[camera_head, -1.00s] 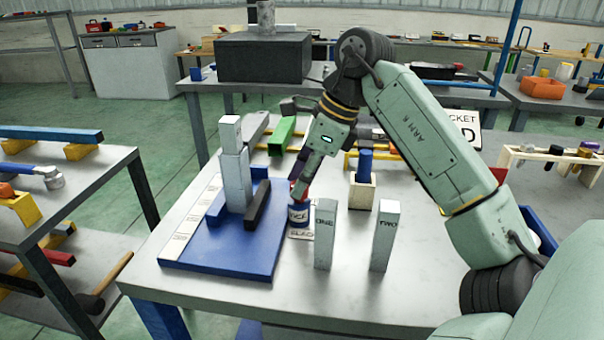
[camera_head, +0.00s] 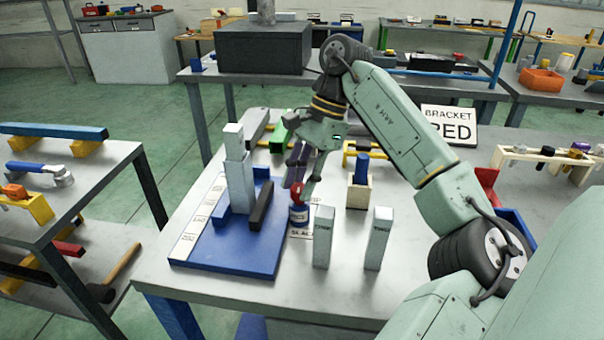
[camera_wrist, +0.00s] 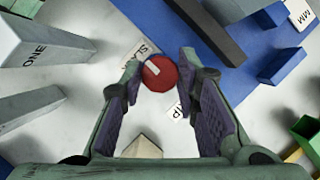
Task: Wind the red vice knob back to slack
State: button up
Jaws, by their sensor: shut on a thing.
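The red vice knob (camera_head: 297,190) sits on top of a small blue labelled cylinder (camera_head: 298,214) on the table, at the right edge of the blue board (camera_head: 225,254). In the wrist view, the knob (camera_wrist: 160,73) is a red disc with a pale line across it. My gripper (camera_head: 299,187) reaches down to the knob from above. In the wrist view, my gripper's fingertips (camera_wrist: 159,76) are on either side of the knob and shut on it. A "SLACK" label (camera_head: 301,233) lies at the cylinder's foot, partly hidden.
Two grey blocks, one (camera_head: 323,237) and another (camera_head: 378,239), stand upright close to the right of the knob. The table's right front is clear.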

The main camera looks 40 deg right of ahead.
dwell(0.4)
jog(key=o, duration=1.2)
jog(key=shift+c, duration=0.2)
jog(key=v, duration=0.7)
jog(key=shift+r, duration=0.25)
